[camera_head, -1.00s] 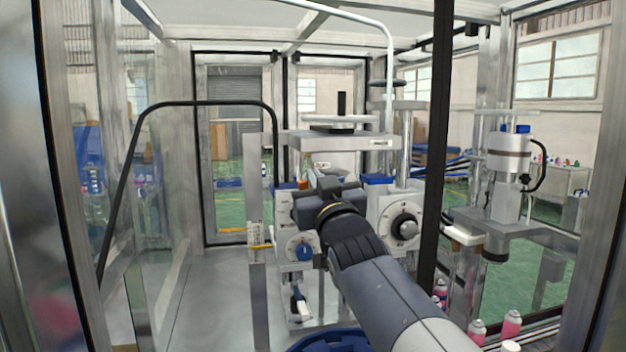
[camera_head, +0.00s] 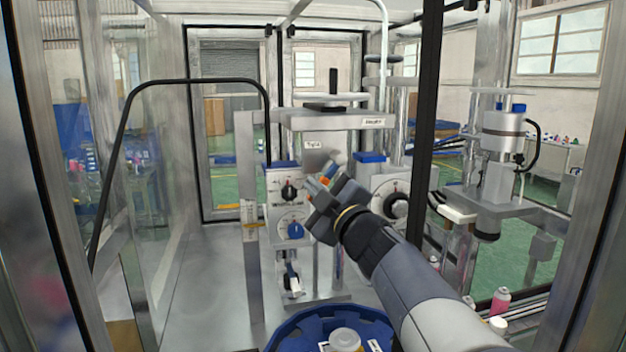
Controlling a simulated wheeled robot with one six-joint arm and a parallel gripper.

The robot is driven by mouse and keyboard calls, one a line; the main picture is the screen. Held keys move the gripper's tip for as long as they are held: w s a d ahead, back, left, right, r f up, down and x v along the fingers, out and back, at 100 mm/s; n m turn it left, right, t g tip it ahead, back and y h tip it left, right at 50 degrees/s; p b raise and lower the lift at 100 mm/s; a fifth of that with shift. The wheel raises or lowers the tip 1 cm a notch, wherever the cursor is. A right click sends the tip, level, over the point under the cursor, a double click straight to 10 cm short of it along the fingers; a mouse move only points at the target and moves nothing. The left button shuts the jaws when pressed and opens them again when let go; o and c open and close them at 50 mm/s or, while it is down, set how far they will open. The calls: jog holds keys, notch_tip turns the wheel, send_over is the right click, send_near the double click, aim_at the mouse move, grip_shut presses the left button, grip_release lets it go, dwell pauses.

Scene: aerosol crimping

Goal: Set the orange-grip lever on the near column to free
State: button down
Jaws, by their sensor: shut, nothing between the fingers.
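The near column carries a pale panel (camera_head: 270,208) with a black knob (camera_head: 290,192) above a blue knob (camera_head: 295,231). My gripper (camera_head: 318,190) is at the right edge of this panel, pointing up and left, shut and empty. A small orange patch (camera_head: 325,181) shows right at the fingertips. It may be the grip of the orange lever, but I cannot tell it apart from the gripper. The lever's arm and setting are hidden or too small to read. I cannot tell whether the fingers touch anything.
A blue round tray (camera_head: 285,335) is below my arm. A second column with a large black dial (camera_head: 397,205) stands to the right of the gripper. A plate (camera_head: 330,118) lies above. A dark frame post (camera_head: 424,150) stands right of these. Floor to the left is clear.

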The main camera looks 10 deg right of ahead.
jog(key=shift+d+f+n, duration=0.3)
jog(key=shift+f, duration=0.1)
jog(key=shift+d, duration=0.1)
dwell(0.5)
jog(key=s, duration=0.9)
jog(key=shift+s+a+r, duration=0.15)
jog(key=shift+s+a, duration=0.1)
jog(key=shift+a, duration=0.1)
